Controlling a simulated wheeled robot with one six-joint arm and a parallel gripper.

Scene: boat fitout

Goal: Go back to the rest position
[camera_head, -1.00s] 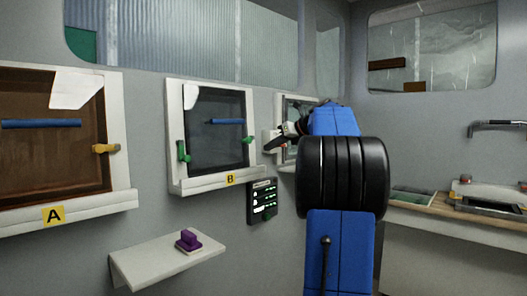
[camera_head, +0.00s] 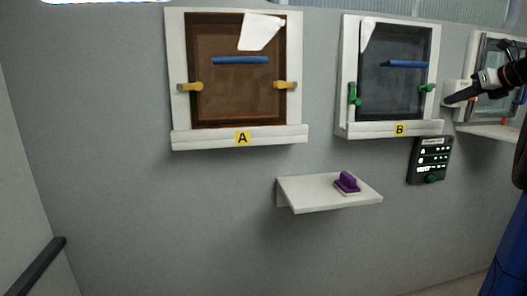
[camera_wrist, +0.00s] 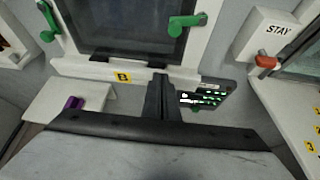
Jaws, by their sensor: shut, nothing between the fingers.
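My gripper (camera_head: 462,97) is at the right edge of the head view, in front of the wall near the third window frame. Its dark fingers are together and nothing is held. In the wrist view my gripper (camera_wrist: 161,98) shows as dark shut fingers pointing toward the wall below window B. Part of my arm is cut off at the right edge of the head view.
Window A (camera_head: 240,90) has yellow latches; window B (camera_head: 390,85) has green ones. A small shelf (camera_head: 300,195) holds a purple-handled block (camera_head: 347,183). A dark panel (camera_head: 429,160) hangs below window B. A STAY box (camera_wrist: 275,38) shows at right.

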